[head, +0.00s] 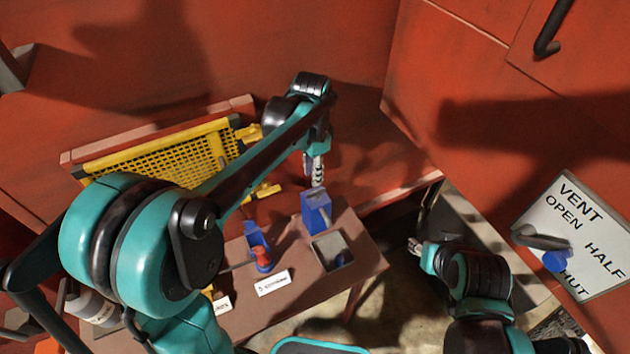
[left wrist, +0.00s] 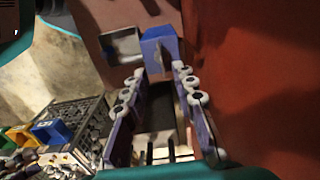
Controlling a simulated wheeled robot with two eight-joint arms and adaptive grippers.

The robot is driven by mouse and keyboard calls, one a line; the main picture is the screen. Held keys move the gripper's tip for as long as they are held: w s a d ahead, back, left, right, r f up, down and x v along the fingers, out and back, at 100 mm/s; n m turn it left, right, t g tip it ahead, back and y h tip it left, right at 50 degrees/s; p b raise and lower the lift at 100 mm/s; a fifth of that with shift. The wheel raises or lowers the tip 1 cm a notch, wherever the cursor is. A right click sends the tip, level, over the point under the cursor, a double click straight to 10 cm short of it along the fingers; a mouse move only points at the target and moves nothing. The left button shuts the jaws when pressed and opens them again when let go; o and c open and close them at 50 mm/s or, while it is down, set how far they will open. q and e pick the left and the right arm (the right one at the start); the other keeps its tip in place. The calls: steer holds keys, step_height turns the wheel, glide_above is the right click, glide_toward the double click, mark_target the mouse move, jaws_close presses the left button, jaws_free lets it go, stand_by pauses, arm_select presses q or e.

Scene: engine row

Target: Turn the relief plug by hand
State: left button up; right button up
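No part is clearly labelled as the relief plug, and I cannot tell which one it is. A blue block (head: 316,208) with a small grey piece on its face stands on the brown table. It also shows in the left wrist view (left wrist: 160,48), beyond the fingertips. My left gripper (head: 316,172) points down just behind and above this block. Its fingers (left wrist: 158,82) are spread with nothing seen held between them. A red knob (head: 262,258) stands beside a smaller blue holder (head: 256,238), left of the block. My right gripper (head: 415,246) is low at the right, away from the table; its fingers are too small to judge.
A yellow mesh guard (head: 165,155) stands behind, left. A vent panel (head: 590,222) with a grey lever and blue knob is at right. Red walls enclose the back. Coloured bins (left wrist: 50,132) show in the left wrist view.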

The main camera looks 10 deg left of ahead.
mark_target(314, 192)
arm_select(q)
steer(key=shift+w+d+f, duration=0.1)
steer(key=shift+w+f, duration=0.15)
steer(key=shift+f, duration=0.05)
step_height(314, 192, down, 7)
steer(key=shift+f+b, duration=0.15)
steer(key=shift+b, duration=1)
steer(key=shift+s, duration=0.1)
jaws_close()
